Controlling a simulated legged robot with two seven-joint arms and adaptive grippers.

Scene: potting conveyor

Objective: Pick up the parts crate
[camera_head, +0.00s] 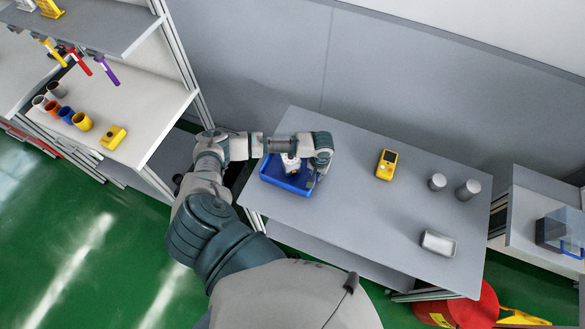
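The blue parts crate (270,180) sits at the left end of the grey table, with a whitish item inside it. My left arm reaches over it, and the wrist hides part of its back and right side. My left gripper (312,182) points down at the crate's right end, close to its right wall. The fingers are small and partly hidden, so I cannot tell whether they touch the wall or are shut on it. My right gripper is not in view.
On the table (350,215) stand a yellow device (386,165), two grey cylinders (468,190) and a metal tray (438,243). A shelf (150,120) with several cups is at left. A red bin (465,308) is at lower right. The table's middle is clear.

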